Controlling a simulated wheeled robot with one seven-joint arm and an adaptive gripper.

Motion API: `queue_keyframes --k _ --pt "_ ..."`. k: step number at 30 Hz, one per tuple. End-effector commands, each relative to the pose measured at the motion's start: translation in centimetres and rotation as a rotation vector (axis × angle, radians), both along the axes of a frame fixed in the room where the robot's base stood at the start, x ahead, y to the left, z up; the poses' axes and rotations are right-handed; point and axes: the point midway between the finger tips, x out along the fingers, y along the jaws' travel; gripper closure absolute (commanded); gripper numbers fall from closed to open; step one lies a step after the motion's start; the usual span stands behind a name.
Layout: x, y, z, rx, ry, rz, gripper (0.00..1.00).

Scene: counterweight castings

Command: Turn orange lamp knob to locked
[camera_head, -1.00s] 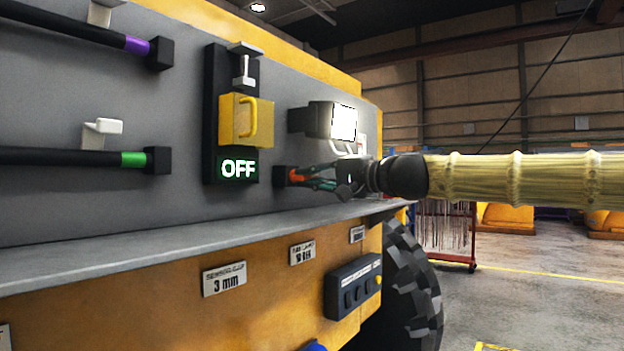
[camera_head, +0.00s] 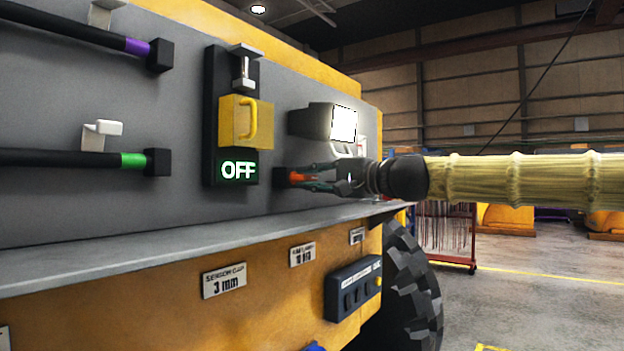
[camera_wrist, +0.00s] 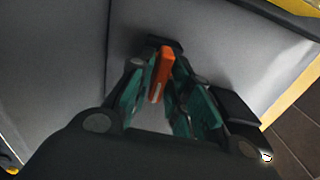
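The orange lamp knob (camera_head: 300,177) sits on a small black mount low on the grey panel, right of the lit OFF sign. In the wrist view the knob (camera_wrist: 161,74) has a pale line along its face and lies between the teal finger pads. My gripper (camera_head: 312,178) reaches the panel from the right, with its fingertips on either side of the knob. In the wrist view my gripper (camera_wrist: 166,68) converges on the knob and appears shut on it. The fingers hide part of the knob, and no locked mark can be read.
A lit lamp (camera_head: 343,124) juts from the panel just above my gripper. A yellow box with a handle (camera_head: 246,121) is above the OFF sign (camera_head: 239,171). A grey ledge (camera_head: 200,241) runs below. Black bars with purple and green bands are at left.

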Motion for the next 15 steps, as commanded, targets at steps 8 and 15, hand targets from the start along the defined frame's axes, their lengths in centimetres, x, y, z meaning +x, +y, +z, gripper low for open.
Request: queue_keyframes --k 8,15 --pt "-0.03 0.03 -0.03 -0.002 -0.001 0.001 0.66" --pt "-0.62 -0.81 0.08 -0.001 -0.003 0.0 0.66"
